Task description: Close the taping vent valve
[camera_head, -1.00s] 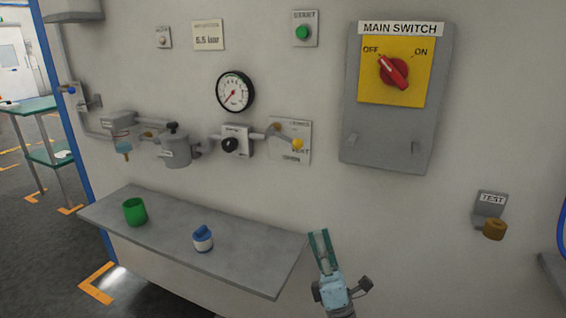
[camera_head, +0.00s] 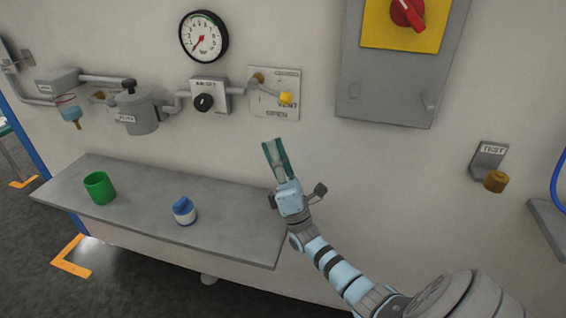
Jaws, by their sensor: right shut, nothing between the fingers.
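The vent valve is a lever with a yellow knob (camera_head: 286,98) on a pale label plate (camera_head: 287,78). The lever slants down to the right from its pivot. The word OPEN shows at the bottom of the plate; the upper lettering is too small to read. My right gripper (camera_head: 272,145) points up, with its green fingers shut and empty. In the picture it is below and slightly left of the yellow knob, apart from it. My left gripper is out of view.
A grey shelf (camera_head: 235,235) on the left holds a green cup (camera_head: 100,187) and a blue-and-white bottle (camera_head: 184,211). A pressure gauge (camera_head: 203,37) and piping are left of the valve. A main switch panel (camera_head: 385,95) is at upper right, and a TEST fitting (camera_head: 490,165) is at right.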

